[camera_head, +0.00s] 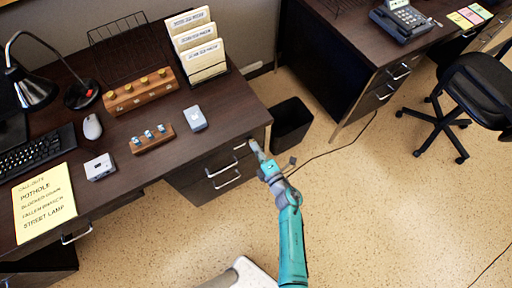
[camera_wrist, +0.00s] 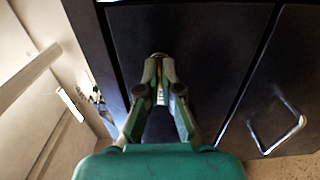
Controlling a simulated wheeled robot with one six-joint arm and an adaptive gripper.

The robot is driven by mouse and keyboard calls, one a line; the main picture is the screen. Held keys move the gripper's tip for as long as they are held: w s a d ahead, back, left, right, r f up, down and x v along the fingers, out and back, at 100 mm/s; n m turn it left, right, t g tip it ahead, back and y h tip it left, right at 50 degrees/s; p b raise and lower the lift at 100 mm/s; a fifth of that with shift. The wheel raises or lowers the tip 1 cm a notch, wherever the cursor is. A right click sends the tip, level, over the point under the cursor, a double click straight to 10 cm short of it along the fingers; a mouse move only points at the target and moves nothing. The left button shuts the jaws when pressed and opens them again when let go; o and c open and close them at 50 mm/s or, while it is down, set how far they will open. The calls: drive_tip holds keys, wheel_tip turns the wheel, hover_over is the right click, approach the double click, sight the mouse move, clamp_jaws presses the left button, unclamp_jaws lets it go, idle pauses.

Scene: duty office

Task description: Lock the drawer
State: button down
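The dark desk (camera_head: 232,98) has drawers under its right end. The upper drawer (camera_head: 216,160) and the lower one look closed, each with a metal handle. My gripper (camera_head: 256,148) is at the upper right of the drawer front. In the wrist view my gripper (camera_wrist: 160,62) points at a dark front panel (camera_wrist: 215,60), its fingers close together. A thin yellowish piece with a pale mark, seemingly a key (camera_wrist: 160,82), shows between them. A small round metal piece (camera_wrist: 160,55), perhaps the lock, is at the fingertips, which mostly hide it. I cannot tell whether the key is in it.
A black bin (camera_head: 291,124) stands right of the drawers, with a cable (camera_head: 345,148) on the floor. A second desk (camera_head: 350,40) and an office chair (camera_head: 478,90) are further right. A handle (camera_wrist: 278,130) sticks out in the wrist view.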

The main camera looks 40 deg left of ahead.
drive_tip(key=m, duration=0.5)
drive_tip(key=shift+m, duration=0.3)
drive_tip(key=m, duration=1.2)
drive_tip(key=shift+m, duration=0.3)
drive_tip(key=shift+f, duration=0.1)
drive_tip(key=c, duration=1.4)
unclamp_jaws()
drive_tip(key=shift+o, duration=0.2)
